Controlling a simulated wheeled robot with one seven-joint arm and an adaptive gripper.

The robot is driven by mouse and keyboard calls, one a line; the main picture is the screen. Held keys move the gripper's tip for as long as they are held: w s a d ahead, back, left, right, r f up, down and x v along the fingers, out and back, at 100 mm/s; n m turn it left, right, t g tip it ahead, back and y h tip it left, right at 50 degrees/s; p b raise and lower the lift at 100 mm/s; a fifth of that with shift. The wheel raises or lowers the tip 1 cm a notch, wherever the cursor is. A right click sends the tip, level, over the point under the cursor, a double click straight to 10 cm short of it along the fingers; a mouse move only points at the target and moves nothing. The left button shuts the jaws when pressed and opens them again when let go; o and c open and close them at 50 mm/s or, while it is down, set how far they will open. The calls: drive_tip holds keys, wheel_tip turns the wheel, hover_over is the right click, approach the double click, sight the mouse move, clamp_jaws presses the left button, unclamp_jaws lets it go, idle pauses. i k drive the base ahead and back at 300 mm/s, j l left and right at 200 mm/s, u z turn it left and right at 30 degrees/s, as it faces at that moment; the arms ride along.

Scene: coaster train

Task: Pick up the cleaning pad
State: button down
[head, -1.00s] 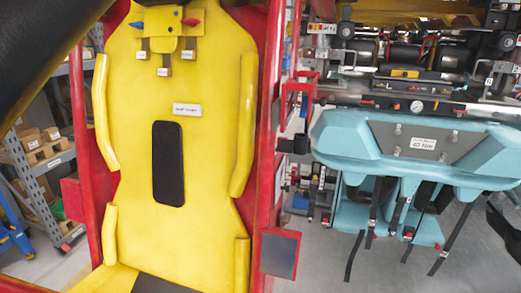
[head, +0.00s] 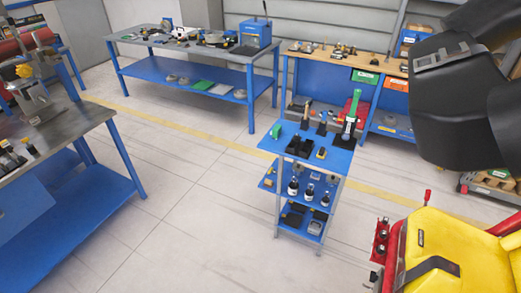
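I cannot tell for certain which thing is the cleaning pad. A flat green pad-like piece (head: 200,85) lies on the lower shelf of the back-left workbench, with a flat white piece (head: 221,88) beside it. A small green block (head: 276,131) stands at the left edge of the blue cart's top (head: 331,163). A small yellow and dark item (head: 321,153) lies near the front of that top. All are small in the view. My gripper is not in view.
The cart's top also carries black bins (head: 299,147) and a green-handled tool (head: 351,112); bottles stand below. A grey-topped bench (head: 62,130) is at left, a yellow seat (head: 446,245) at lower right. A large black shape (head: 440,110) fills the upper right. Open floor (head: 190,200) lies between bench and cart.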

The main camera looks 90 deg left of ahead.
sight(321, 154)
drive_tip(key=u, duration=2.55)
drive_tip(key=i+j+z, duration=0.1)
drive_tip(key=i, duration=0.35)
drive_tip(key=i+j, duration=0.15)
drive_tip(key=i, duration=0.35)
drive_tip(key=i+j+z, duration=0.15)
drive_tip(key=i, duration=0.3)
drive_tip(key=i+j, duration=0.2)
drive_tip(key=i, duration=0.3)
drive_tip(key=i+j+z, duration=0.15)
drive_tip(key=i, duration=0.3)
